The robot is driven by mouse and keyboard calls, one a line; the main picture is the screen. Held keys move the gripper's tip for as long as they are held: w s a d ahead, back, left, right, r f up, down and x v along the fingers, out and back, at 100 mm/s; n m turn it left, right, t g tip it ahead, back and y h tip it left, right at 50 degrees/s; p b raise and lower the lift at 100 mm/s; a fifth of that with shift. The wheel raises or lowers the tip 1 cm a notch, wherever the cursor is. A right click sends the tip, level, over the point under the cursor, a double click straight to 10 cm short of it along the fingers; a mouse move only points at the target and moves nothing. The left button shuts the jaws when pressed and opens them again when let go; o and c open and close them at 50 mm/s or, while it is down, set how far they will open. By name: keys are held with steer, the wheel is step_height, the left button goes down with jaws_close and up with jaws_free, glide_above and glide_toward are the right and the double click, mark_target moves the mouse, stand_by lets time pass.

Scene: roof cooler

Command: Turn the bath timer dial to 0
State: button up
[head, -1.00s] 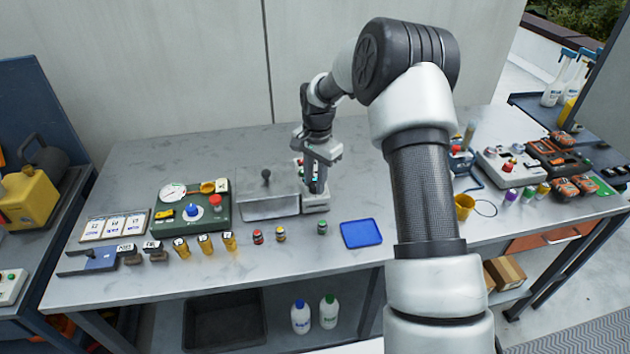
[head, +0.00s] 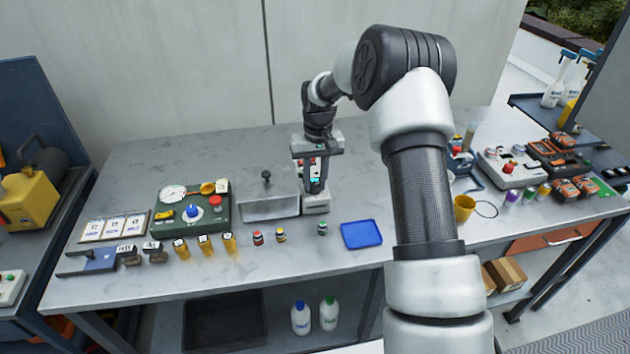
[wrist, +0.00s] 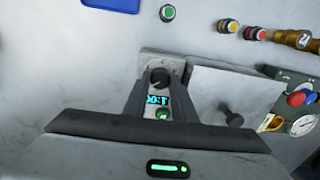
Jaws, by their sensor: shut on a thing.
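The bath timer is a small grey unit (head: 316,207) beside the steel bath, mostly hidden by my gripper in the head view. Its black dial (wrist: 160,77) shows between my fingertips in the wrist view. A cyan lit display (wrist: 156,100) and a green button (wrist: 163,115) are close to the dial. The display digits appear upside down and partly covered, so I cannot read them surely. My gripper (wrist: 160,84) points down at the timer, shut on the dial. It also shows in the head view (head: 314,188). The dial's pointer mark is not clear.
The steel bath (head: 268,210) with a black-knobbed lid adjoins the timer. A green panel with a gauge and blue knob (head: 191,211) stands left.

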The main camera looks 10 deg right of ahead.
mark_target(315, 183)
steer(key=n, duration=0.5)
steer(key=shift+a+n, duration=0.1)
steer(key=shift+n, duration=0.2)
steer(key=n, duration=0.4)
steer(key=shift+w+n+p, duration=0.1)
steer(key=shift+n+p, duration=0.2)
steer(key=o, duration=1)
steer(key=shift+o, duration=0.2)
step_height(315, 183, up, 18)
steer(key=shift+w+d+f, duration=0.2)
steer(key=shift+w+f, duration=0.05)
